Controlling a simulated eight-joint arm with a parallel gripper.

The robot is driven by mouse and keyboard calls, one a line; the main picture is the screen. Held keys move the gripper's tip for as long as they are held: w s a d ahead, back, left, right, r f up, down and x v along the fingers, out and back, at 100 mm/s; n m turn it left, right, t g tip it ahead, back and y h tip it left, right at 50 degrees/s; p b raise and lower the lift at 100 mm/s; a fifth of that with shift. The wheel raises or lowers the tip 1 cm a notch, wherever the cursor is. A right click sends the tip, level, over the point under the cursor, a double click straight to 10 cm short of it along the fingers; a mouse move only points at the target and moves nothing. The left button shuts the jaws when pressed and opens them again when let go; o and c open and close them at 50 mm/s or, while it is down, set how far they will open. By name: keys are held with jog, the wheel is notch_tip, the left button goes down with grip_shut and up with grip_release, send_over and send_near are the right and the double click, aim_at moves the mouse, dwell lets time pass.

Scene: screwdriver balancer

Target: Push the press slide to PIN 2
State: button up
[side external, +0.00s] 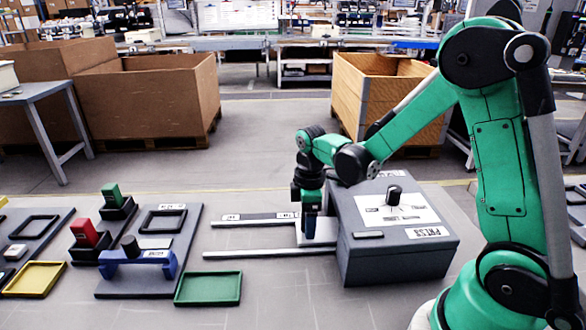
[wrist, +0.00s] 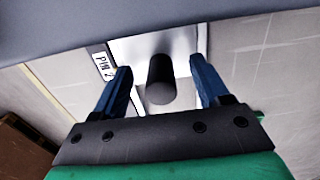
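The press slide (side external: 325,232) is a pale metal plate at the mouth of the grey press box (side external: 390,262), at the right end of two rails. In the wrist view the slide (wrist: 188,45) carries an upright dark cylindrical knob (wrist: 160,80). A white PIN 2 label (wrist: 104,66) lies beside the slide's left edge. My gripper (side external: 310,228) is down over the slide and hides the knob in the side view. Its blue fingers are open on either side of the knob, with a visible gap on each side.
A green tray (side external: 208,289) and a blue bracket on a dark board (side external: 187,230) stand to the left. A dial knob (side external: 394,195) sits on the press top.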

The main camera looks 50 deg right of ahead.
jog(key=shift+r, duration=0.1)
dwell(0.3)
jog(key=shift+r, duration=3.4)
jog(key=s+a+r+m+t, duration=0.4)
jog(key=s+a+m+t, duration=0.1)
jog(key=m, duration=0.4)
jog(key=shift+a+t, duration=0.45)
jog(key=shift+t, duration=0.65)
jog(key=shift+s, duration=0.1)
